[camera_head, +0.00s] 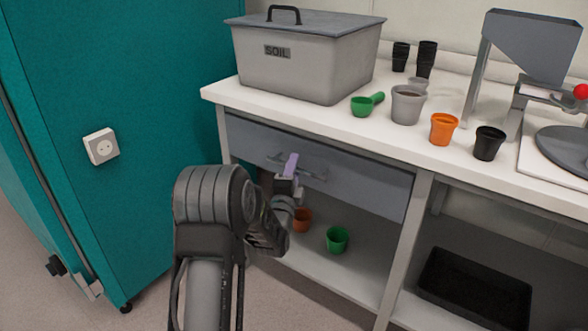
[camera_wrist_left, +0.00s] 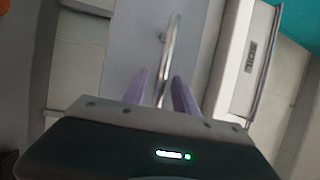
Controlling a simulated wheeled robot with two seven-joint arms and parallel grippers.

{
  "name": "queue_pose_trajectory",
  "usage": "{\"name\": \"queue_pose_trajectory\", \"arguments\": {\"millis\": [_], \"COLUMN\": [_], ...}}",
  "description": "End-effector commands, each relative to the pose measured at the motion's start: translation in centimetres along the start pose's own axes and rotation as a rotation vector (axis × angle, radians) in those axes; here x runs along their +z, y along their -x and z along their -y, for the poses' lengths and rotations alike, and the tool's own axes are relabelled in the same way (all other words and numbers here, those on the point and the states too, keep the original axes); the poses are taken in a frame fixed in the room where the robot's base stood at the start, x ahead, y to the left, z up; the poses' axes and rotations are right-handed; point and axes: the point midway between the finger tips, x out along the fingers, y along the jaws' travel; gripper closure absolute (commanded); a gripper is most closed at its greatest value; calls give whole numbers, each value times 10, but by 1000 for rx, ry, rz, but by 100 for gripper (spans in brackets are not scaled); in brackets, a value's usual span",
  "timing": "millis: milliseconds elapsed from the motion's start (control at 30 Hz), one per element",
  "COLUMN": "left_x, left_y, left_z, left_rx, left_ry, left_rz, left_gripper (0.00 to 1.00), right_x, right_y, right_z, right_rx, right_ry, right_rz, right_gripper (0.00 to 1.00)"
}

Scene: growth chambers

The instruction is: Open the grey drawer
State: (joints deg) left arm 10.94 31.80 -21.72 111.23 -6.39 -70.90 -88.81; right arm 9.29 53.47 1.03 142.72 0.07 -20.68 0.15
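The grey drawer (camera_head: 365,183) sits under the white counter, and its front looks closed. Its metal bar handle (camera_head: 313,176) runs across the front. My left gripper (camera_head: 291,163) is at the left part of the handle, with pale purple fingers. In the left wrist view the drawer front (camera_wrist_left: 132,45) fills the middle, and the handle (camera_wrist_left: 168,48) runs down between the two fingers of my left gripper (camera_wrist_left: 160,95). The fingers are apart, with a gap on each side of the bar. My right gripper is not in view.
A teal cabinet (camera_head: 120,60) stands close on the left. Below the drawer, a shelf (camera_head: 345,267) holds an orange pot (camera_head: 302,220) and a green pot (camera_head: 337,240). On the counter (camera_head: 330,122) stand a soil bin (camera_head: 300,65), a green scoop (camera_head: 365,105) and several pots.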

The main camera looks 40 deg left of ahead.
Motion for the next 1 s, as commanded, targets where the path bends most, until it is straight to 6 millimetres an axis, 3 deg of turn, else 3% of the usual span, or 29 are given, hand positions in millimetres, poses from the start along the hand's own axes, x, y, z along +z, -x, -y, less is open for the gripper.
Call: {"name": "queue_pose_trajectory", "arguments": {"millis": [100, 500, 1000], "left_x": [0, 0, 0], "left_y": [0, 0, 0], "left_z": [0, 0, 0], "left_rx": [0, 0, 0], "left_ry": [0, 0, 0], "left_rz": [0, 0, 0], "left_gripper": [67, 100, 100], "right_x": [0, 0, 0], "right_y": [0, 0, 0], "right_z": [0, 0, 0], "right_rx": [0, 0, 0], "right_ry": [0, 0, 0], "right_rz": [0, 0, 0], "right_gripper": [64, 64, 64]}}
